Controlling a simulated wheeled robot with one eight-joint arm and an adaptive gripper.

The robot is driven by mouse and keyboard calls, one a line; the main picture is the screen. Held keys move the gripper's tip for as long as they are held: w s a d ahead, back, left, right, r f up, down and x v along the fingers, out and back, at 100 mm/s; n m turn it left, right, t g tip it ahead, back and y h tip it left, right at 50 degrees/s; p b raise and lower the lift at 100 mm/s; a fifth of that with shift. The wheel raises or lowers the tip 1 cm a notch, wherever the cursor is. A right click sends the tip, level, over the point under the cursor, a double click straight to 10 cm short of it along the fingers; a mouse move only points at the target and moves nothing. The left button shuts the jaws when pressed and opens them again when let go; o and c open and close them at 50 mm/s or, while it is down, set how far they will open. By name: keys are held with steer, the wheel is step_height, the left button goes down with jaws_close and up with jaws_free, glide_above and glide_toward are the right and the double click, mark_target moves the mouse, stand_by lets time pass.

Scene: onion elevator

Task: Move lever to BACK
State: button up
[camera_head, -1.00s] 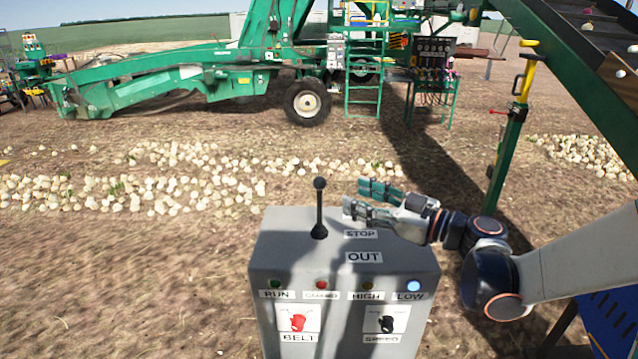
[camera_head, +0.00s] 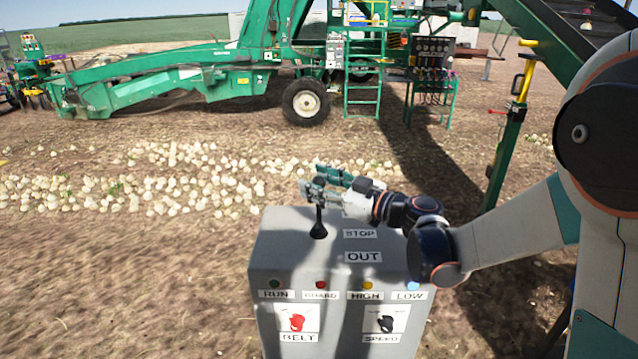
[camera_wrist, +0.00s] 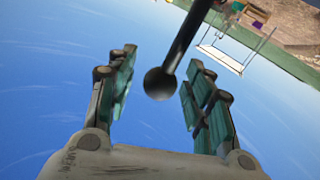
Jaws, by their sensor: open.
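The black lever (camera_head: 318,222) stands upright on the top of the grey control box (camera_head: 283,240), left of the STOP and OUT labels. My gripper (camera_head: 318,182) is at the height of the lever's knob, reaching in from the right. In the wrist view the lever's round knob (camera_wrist: 160,84) and its shaft lie between the two green-padded fingers (camera_wrist: 160,88). The fingers are open, with a gap on both sides of the knob. In the head view the fingers partly hide the top of the lever.
The box front carries a red BELT switch (camera_head: 297,322), a black SPEED switch (camera_head: 386,323) and a row of lamps. Onions (camera_head: 170,180) lie on the ground behind. A green machine (camera_head: 190,80) stands farther back. A green post (camera_head: 508,140) rises at the right.

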jaws_close()
steer(key=shift+w, duration=0.35)
steer(key=w+m, duration=0.1)
steer(key=w, duration=0.1)
steer(key=w+f+m+g+h, duration=0.1)
steer(key=w, duration=0.2)
steer(key=shift+w+d+f+m+g+h, duration=0.1)
steer(key=shift+w+f+m+g+h, duration=0.1)
steer(key=shift+w+m+g+h, duration=0.15)
steer(key=shift+w, duration=0.1)
jaws_free()
